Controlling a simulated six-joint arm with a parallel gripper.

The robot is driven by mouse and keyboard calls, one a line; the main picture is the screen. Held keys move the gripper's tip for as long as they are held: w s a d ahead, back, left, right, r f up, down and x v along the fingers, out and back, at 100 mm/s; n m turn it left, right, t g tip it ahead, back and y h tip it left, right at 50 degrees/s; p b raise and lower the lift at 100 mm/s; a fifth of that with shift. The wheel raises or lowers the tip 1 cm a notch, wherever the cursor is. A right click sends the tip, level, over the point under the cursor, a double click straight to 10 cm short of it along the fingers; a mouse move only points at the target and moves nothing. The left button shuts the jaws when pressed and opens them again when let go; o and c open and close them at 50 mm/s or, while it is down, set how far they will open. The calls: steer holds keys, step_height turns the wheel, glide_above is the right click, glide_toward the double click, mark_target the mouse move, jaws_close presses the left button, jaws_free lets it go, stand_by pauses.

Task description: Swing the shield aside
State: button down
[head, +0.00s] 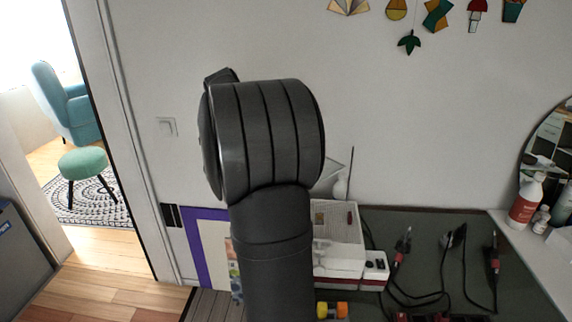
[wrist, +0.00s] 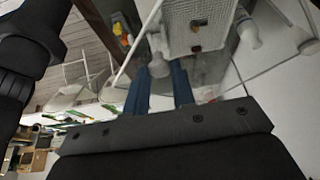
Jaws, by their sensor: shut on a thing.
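My gripper (wrist: 160,82) shows in the wrist view as two dark blue fingers. They are shut on a white, knob-ended piece (wrist: 158,62), which looks like the handle of the shield. A thin pale rod (wrist: 151,22) runs up from near it. I cannot clearly make out the shield's pane; glassy grey areas lie around the fingers. In the head view my own dark arm stands in the middle and hides the gripper. A pale pointed piece (head: 334,178) shows just right of the arm; I cannot tell whether it belongs to the shield.
A white box with a mesh panel (wrist: 197,22) stands beyond the fingers; in the head view, it is behind my arm. Dark-cabled tools (head: 402,245) lie on the green-grey bench (head: 437,226) at right. Bottles (head: 525,203) stand at far right. A yellow-orange item (head: 332,310) lies in front.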

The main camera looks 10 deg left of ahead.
steer(key=w+a+m+g, duration=0.2)
steer(key=w+a+m, duration=0.3)
steer(key=a, duration=0.5)
steer(key=shift+w+a+m+y, duration=0.3)
steer(key=shift+a+m+y, duration=0.1)
steer(key=shift+m, duration=0.3)
steer(key=c, duration=1.2)
jaws_free()
steer(key=shift+c, duration=0.2)
steer(key=shift+d, duration=0.1)
